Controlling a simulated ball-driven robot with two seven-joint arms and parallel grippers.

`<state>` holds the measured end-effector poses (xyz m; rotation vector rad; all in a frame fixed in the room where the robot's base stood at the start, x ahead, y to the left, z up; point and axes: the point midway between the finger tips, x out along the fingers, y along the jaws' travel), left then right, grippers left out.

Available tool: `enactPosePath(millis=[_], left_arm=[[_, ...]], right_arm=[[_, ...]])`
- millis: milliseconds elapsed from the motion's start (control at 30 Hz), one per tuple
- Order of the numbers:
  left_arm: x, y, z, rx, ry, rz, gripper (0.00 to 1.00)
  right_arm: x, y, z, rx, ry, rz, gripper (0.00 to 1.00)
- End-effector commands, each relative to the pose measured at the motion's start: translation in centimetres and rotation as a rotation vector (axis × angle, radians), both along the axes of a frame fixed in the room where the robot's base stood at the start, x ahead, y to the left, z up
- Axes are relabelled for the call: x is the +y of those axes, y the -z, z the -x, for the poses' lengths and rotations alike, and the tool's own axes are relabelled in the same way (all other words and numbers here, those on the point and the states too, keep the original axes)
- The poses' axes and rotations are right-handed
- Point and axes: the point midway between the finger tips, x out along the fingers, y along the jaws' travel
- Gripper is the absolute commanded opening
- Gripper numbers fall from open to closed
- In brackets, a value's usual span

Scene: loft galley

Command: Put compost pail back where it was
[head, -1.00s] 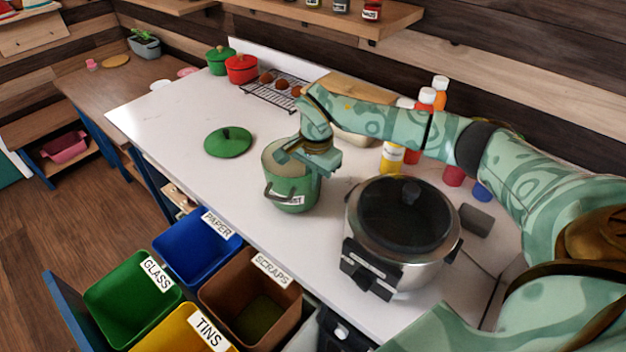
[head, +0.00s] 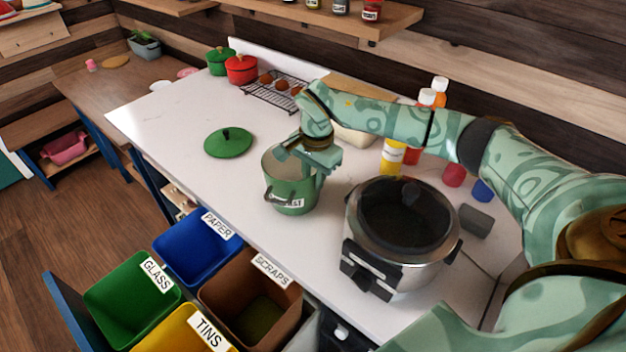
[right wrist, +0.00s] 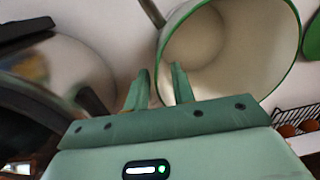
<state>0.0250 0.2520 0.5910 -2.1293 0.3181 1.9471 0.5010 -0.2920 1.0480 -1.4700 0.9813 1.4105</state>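The compost pail (head: 283,187) is a green, open-topped pail with a dark handle and a partly readable white label. It is upright or nearly so, over the white counter near its front edge; I cannot tell whether its base touches. My right gripper (head: 305,152) is at its rim. In the right wrist view, the fingers (right wrist: 159,82) straddle the wall of the pail (right wrist: 225,60), one inside and one outside, and look closed on it. The pail's pale inside looks empty. A green lid (head: 228,142) lies on the counter to the left. My left gripper is out of view.
A steel cooker (head: 405,250) stands close right of the pail. Sorting bins, including the brown scraps bin (head: 222,294) and blue paper bin (head: 180,252), are below the counter front. Bottles (head: 393,157) and a cooling rack (head: 262,96) are behind.

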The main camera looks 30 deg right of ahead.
Motion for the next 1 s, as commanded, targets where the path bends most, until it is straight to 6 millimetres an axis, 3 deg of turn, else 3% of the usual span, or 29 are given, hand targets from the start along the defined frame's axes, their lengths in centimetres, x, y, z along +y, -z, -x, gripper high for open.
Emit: enactPosePath(millis=[200, 400, 600, 1000], left_arm=[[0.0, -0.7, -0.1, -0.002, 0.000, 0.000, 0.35], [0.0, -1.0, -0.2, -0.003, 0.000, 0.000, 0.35], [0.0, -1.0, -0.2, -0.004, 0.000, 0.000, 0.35], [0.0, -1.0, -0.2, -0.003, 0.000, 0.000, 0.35]], right_arm=[[-0.1, -5.6, 0.2, -0.007, -0.001, 0.001, 0.25], [-0.2, -9.2, 0.5, -0.002, 0.000, 0.000, 0.25], [-0.2, -10.4, 0.6, 0.000, 0.000, -0.001, 0.25], [-0.2, -10.4, 0.6, 0.000, 0.000, -0.001, 0.25]])
